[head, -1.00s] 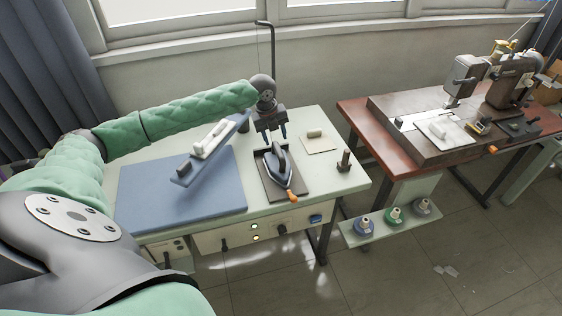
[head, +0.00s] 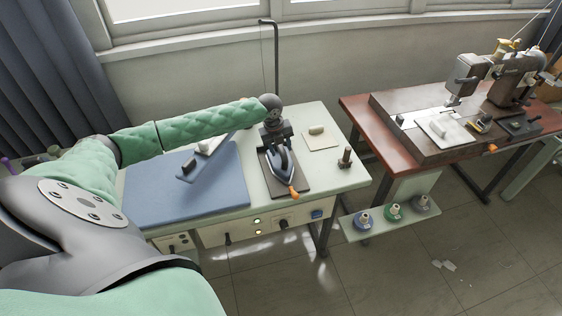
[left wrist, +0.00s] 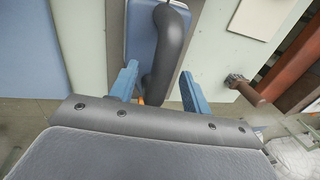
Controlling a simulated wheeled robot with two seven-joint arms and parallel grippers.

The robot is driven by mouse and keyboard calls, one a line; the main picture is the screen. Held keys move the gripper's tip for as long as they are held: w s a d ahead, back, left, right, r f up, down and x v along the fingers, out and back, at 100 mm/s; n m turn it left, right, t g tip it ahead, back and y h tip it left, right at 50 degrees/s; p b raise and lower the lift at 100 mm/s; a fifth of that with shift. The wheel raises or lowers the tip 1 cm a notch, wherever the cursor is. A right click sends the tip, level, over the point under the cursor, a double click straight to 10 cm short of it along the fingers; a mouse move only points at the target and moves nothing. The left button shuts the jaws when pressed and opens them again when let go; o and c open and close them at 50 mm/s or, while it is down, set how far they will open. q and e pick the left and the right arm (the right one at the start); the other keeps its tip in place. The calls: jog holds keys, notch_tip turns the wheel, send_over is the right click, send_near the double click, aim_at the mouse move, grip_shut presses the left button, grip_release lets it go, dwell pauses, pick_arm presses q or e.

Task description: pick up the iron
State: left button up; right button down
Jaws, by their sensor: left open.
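The iron (head: 283,165) has a dark handle, a blue-grey body and an orange tip, and rests on a dark pad (head: 303,184) on the pale green table. My left gripper (head: 277,148) is right above the iron's rear end in the head view. In the left wrist view my left gripper (left wrist: 158,88) has its two blue fingers apart, with the iron's dark curved handle (left wrist: 172,50) between them. My right gripper is in neither view.
A blue ironing mat (head: 190,195) with a tilted sleeve board (head: 190,168) lies left of the iron. A thin dark pole (head: 275,60) stands behind. A brown sewing table (head: 360,120) is further right.

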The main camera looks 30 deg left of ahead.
pick_arm(q)
jog(key=shift+c, duration=0.2)
grip_shut()
jog(key=shift+r, duration=0.15)
dwell(1.0)
